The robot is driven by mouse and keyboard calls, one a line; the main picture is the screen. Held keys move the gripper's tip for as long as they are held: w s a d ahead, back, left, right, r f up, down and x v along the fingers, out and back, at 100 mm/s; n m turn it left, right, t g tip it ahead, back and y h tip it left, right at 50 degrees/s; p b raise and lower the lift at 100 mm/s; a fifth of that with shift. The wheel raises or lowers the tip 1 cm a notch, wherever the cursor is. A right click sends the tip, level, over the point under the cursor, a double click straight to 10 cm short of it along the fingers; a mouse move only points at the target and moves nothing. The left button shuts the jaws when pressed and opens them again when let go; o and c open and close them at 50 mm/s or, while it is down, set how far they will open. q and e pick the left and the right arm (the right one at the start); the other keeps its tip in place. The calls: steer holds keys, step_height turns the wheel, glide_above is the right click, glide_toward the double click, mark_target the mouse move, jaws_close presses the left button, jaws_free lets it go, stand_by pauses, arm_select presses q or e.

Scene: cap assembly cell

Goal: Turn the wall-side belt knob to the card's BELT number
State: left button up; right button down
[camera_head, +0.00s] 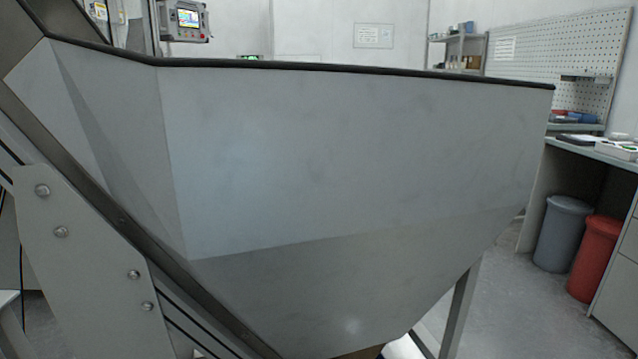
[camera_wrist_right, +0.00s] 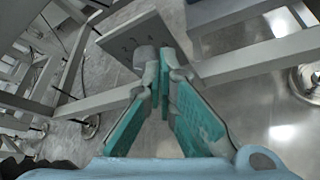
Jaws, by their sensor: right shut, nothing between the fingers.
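My right gripper (camera_wrist_right: 164,78) shows in the right wrist view, its teal-padded fingers converging to tips that are shut with nothing held. Just beyond the tips is a grey plate (camera_wrist_right: 128,38) with small dark marks too blurred to read. A pale rounded piece (camera_wrist_right: 146,56) lies against the plate's lower edge, beside the fingertips; I cannot tell whether it is the belt knob or whether the fingers touch it. No knob shows in the head view, where a large grey hopper (camera_head: 340,150) fills the picture. No BELT number is readable. My left gripper is not in view.
Metal frame bars (camera_wrist_right: 255,55) cross close to the right gripper. In the head view, a control panel (camera_head: 184,20) stands behind the hopper and a paper notice (camera_head: 374,35) hangs on the back wall. Grey (camera_head: 563,235) and red (camera_head: 596,258) bins stand at right.

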steer(key=s+a+b, duration=0.1)
steer(key=s+a, duration=0.1)
steer(key=s, duration=0.3)
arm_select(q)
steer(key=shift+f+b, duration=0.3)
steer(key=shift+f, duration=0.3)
arm_select(e)
steer(key=w+a+r, duration=0.1)
steer(key=w, duration=0.6)
steer(key=shift+a, duration=0.4)
steer(key=shift+w+d+f, duration=0.15)
steer(key=shift+w+d, duration=0.05)
steer(key=shift+d, duration=0.2)
steer(key=shift+w+d+f, duration=0.2)
steer(key=shift+d+f, duration=0.25)
steer(key=shift+d, duration=0.15)
